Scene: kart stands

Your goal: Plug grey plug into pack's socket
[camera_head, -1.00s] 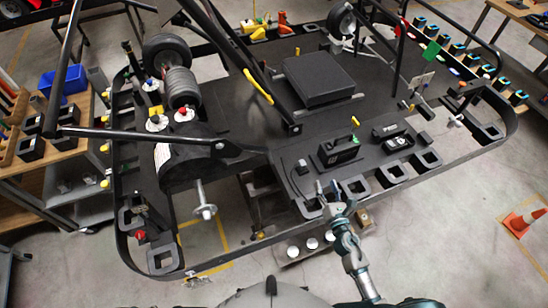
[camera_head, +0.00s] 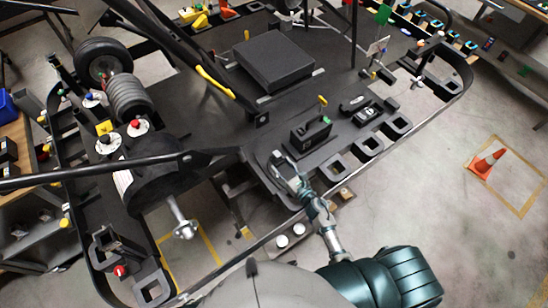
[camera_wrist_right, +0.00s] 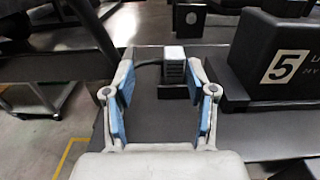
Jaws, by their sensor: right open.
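The grey plug (camera_wrist_right: 173,54) has a ribbed face and sits on a small dark holder (camera_wrist_right: 174,90) in the right wrist view, with a dark cable running left from it. My right gripper (camera_wrist_right: 162,75) is open, with its blue-padded fingers either side of the plug and gaps visible. In the head view my right gripper (camera_head: 281,162) is over the front edge of the kart deck and largely hides the plug. The black pack (camera_head: 311,133) stands just right of it; in the wrist view the pack (camera_wrist_right: 285,66) carries a white "5" label. Its socket is not clearly visible. My left gripper is not in view.
Black square-holed holders (camera_head: 369,146) line the deck's front edge. A flat black box (camera_head: 273,60) lies farther back. A black drum-like housing (camera_head: 150,170) is at the left. An orange cone (camera_head: 487,162) stands on the floor at the right.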

